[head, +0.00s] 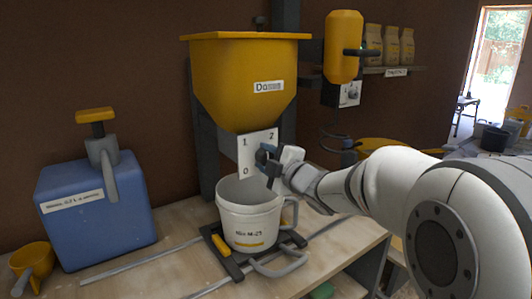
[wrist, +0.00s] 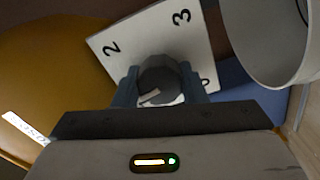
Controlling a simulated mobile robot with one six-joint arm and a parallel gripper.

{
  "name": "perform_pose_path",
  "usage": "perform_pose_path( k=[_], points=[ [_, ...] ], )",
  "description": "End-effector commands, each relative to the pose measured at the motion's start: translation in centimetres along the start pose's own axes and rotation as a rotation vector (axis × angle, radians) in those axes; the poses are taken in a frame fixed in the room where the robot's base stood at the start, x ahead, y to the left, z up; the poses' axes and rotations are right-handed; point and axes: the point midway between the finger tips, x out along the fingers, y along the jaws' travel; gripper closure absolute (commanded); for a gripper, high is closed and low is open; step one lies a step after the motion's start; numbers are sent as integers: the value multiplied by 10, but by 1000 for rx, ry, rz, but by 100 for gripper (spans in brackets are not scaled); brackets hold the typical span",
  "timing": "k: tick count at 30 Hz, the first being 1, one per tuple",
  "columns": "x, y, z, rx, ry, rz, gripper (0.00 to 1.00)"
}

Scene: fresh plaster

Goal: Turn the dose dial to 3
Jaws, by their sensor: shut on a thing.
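The dose dial is a dark round knob (wrist: 158,76) on a white plate (head: 257,142) under the yellow hopper. In the head view the plate shows 1, 2 and 0; my gripper and arm cover its lower right. In the wrist view the plate (wrist: 190,40) shows 2, 3 and part of 0, while 1 is hidden. My gripper (head: 268,160) is shut on the knob, with a finger on either side of it in the wrist view (wrist: 158,86). A short pale mark lies on the knob's lower part there; I cannot tell which number it points to.
The yellow hopper (head: 240,75) stands above a white bucket (head: 250,215) on the wooden bench (head: 130,270). A blue container (head: 95,215) with a pump and a yellow scoop (head: 32,263) are at the left. A yellow canister (head: 343,45) hangs at the upper right.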

Motion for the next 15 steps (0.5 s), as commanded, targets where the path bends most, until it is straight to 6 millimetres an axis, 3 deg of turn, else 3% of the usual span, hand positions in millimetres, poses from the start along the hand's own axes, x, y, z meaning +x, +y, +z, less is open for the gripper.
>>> perform_pose_path(
  k=[15],
  points=[
    [0, 3, -1, 492, -1, -1, 85]
  ],
)
